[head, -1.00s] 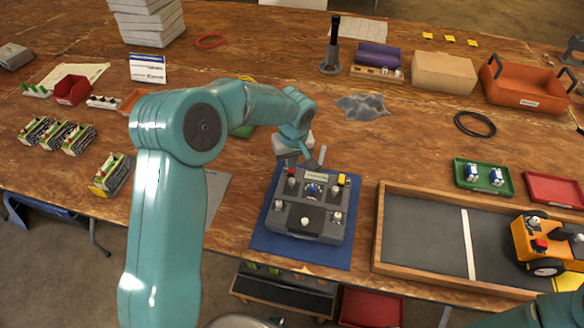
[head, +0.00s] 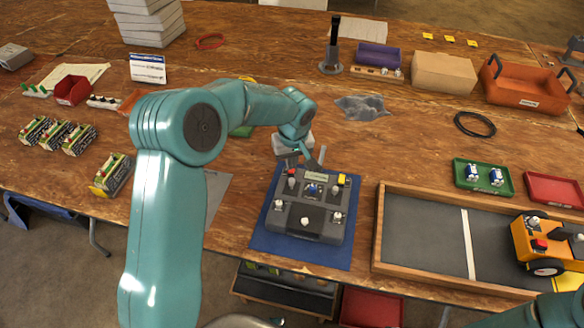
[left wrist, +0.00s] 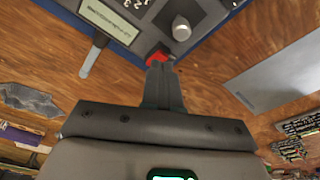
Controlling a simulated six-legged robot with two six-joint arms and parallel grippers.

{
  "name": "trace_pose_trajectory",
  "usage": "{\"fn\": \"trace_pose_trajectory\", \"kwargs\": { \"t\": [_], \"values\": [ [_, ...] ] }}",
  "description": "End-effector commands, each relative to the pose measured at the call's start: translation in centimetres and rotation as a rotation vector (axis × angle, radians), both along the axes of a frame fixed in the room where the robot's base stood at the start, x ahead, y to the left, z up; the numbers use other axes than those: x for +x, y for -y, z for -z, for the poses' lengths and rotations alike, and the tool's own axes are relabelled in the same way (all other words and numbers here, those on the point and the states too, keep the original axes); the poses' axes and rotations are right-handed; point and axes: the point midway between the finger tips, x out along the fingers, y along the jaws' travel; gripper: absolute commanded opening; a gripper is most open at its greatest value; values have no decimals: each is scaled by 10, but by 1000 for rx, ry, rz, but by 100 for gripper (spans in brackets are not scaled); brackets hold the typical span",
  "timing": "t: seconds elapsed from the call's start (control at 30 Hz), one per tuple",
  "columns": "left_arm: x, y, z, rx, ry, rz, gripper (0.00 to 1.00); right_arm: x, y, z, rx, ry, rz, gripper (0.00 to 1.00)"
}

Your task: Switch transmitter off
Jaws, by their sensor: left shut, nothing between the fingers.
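The transmitter (head: 308,225) is a dark grey box with knobs, a small label screen, a yellow part at its top right and a short grey antenna (head: 322,155). It lies on a blue mat (head: 270,240). My left gripper (head: 291,165) is shut and empty at the box's far left corner. In the left wrist view its fingertips (left wrist: 160,62) are at a red switch (left wrist: 155,53) on the box's edge, touching or very close to it. They partly hide the switch, so its position cannot be told. A silver knob (left wrist: 181,28) stands beside it. My right gripper is out of view.
A wooden-framed tray (head: 420,278) with an orange vehicle (head: 545,240) lies to the right. Green circuit modules (head: 78,138) lie to the left. A grey sheet (head: 214,190) lies left of the mat. The table's front edge is close to the mat.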

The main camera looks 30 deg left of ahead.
Motion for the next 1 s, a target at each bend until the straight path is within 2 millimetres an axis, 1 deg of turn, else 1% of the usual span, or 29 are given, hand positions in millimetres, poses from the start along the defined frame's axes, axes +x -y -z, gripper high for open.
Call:
{"fn": "trace_pose_trajectory", "kwargs": {
  "t": [1.0],
  "values": [
    [0, 0, 13, 0, 0, 0, 0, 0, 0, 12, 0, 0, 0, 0]
  ]
}}
